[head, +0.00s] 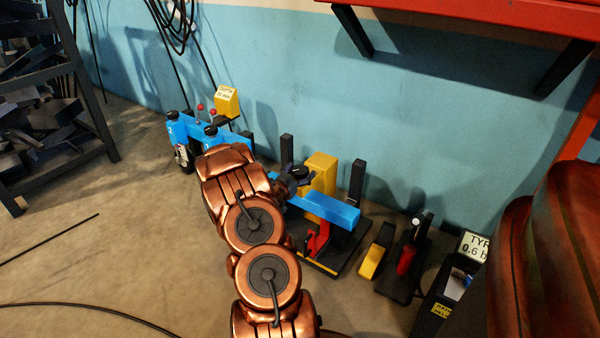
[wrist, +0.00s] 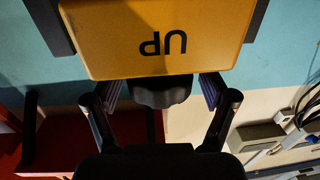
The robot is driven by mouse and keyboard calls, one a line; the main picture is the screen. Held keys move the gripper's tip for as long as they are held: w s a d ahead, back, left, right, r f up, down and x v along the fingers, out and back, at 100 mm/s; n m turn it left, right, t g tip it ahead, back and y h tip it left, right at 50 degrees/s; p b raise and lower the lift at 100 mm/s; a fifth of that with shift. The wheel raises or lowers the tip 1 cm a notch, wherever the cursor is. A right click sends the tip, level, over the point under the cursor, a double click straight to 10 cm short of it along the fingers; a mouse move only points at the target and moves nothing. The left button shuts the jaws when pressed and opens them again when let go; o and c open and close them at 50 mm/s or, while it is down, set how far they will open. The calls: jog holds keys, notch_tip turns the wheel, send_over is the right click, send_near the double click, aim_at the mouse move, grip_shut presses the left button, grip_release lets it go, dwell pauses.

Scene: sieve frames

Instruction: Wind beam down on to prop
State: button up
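My gripper (head: 296,179) is at the beam's left part, beside the yellow block. In the wrist view the yellow block (wrist: 160,30) shows the letters "UP" upside down. A dark rounded knob (wrist: 160,94) sits below it in the picture, between the fingers of my gripper (wrist: 161,92). The fingers are apart, with gaps visible on both sides of the knob. My arm hides part of the beam.
A blue stand (head: 182,127) with dark knobs and a yellow sign (head: 227,101) stand to the left. A yellow wedge (head: 374,255), a red-handled tool (head: 406,258) and a labelled box (head: 452,290) are to the right. Floor at left is mostly clear, with cables.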

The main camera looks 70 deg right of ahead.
jog(key=c, duration=1)
jog(key=shift+o, duration=0.2)
jog(key=shift+s+n+t+p, duration=0.1)
jog(key=shift+n+t+p, duration=0.2)
jog(key=shift+t, duration=0.2)
jog(key=n+t+p, duration=0.2)
jog(key=t, duration=0.1)
jog(key=shift+s+r, duration=0.1)
jog(key=shift+s, duration=0.05)
jog(key=n+t+y+p, duration=0.1)
jog(key=n+t, duration=0.1)
jog(key=t, duration=0.1)
jog(key=n+t, duration=0.2)
jog(key=t, duration=0.1)
jog(key=shift+s+t+y+p, duration=0.1)
jog(key=shift+t+y+p, duration=0.3)
jog(key=n+t+y+b, duration=0.1)
jog(key=n+t+y, duration=0.5)
jog(key=shift+d+f+t+b, duration=0.2)
jog(key=shift+t+b, duration=0.15)
jog(key=shift+t, duration=0.05)
jog(key=shift+n+t+y, duration=0.6)
jog(key=shift+n+y, duration=0.45)
jog(key=shift+y, duration=0.35)
jog(key=shift+n+t+y, duration=0.6)
jog(key=shift+n+y, duration=0.45)
jog(key=shift+y, duration=0.35)
jog(key=shift+n+y, duration=0.4)
jog(key=shift+y, duration=0.4)
